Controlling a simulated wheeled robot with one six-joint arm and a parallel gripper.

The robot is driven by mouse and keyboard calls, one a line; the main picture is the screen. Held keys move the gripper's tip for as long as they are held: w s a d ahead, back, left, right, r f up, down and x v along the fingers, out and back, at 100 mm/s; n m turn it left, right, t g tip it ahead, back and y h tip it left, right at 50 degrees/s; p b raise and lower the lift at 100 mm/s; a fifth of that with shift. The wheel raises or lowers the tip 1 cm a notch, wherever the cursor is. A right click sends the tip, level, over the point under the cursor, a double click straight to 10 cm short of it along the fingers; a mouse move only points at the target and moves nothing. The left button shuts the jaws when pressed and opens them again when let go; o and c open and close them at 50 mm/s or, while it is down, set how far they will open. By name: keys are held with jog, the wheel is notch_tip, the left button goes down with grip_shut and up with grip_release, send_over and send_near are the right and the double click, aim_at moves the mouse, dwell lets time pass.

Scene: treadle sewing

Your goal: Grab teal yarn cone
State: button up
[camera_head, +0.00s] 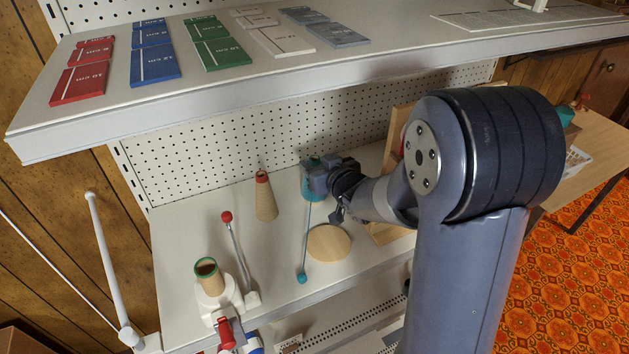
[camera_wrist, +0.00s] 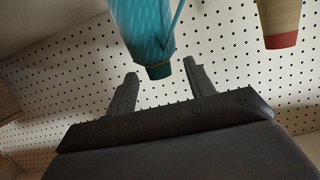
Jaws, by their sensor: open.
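The teal yarn cone (camera_head: 313,193) stands on the lower shelf near the pegboard, partly hidden by my gripper (camera_head: 318,176). In the wrist view the teal yarn cone (camera_wrist: 142,28) shows upside down at the top, its dark narrow tip pointing down. My gripper (camera_wrist: 160,76) is open there, with its two fingers apart and the cone's tip between or just beyond the fingertips. I cannot tell whether either finger touches it. A thin teal strand runs from beside the cone to a small teal end piece (camera_head: 302,278) near the shelf's front.
A tan cone with a red tip (camera_head: 265,199) stands left of the teal one. A round wooden disc (camera_head: 328,243) lies in front. A white winder (camera_head: 222,297) and red-knobbed lever (camera_head: 227,217) are at left. The upper shelf (camera_head: 300,72) overhangs, holding coloured cards.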

jog(key=shift+x, duration=1.35)
jog(key=shift+c, duration=0.4)
grip_shut()
